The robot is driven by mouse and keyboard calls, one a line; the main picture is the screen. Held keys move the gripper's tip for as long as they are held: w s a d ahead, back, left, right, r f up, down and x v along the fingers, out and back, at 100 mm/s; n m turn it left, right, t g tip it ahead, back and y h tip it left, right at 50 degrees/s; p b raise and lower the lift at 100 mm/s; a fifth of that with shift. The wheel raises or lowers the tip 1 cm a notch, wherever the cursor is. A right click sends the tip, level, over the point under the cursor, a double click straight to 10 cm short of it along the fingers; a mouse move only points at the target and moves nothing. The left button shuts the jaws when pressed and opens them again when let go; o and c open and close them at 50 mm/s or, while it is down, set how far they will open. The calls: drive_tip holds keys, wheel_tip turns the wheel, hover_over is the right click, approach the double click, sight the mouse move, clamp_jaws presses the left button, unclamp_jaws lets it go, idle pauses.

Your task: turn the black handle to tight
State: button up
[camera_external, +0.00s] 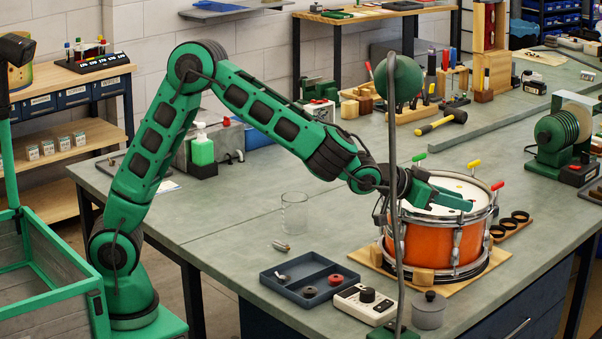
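An orange drum (425,245) with a metal rim and a white head (470,188) stands on a wooden board (497,262) at the right of the bench. Coloured handles stand on its rim: green (419,157), yellow (473,164) and red (497,186). I cannot make out a black handle; my gripper and wrist cover the left part of the rim. My gripper (452,200) reaches in from the left over the near side of the drum head. The gap between its fingers is not clear, and I cannot tell whether it touches anything.
A lamp with a dark pole (392,130) stands in front of the drum's left side. Near it are a blue tray (270,283), a white control box (362,304) and a grey lidded pot (429,311). A glass (294,212) stands farther left. The bench's middle is mostly clear.

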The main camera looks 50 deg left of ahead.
drive_tip(key=shift+x, duration=1.25)
drive_tip(key=shift+c, duration=0.3)
clamp_jaws()
drive_tip(key=shift+w+a+m+h, duration=0.1)
drive_tip(key=shift+m+h, duration=0.2)
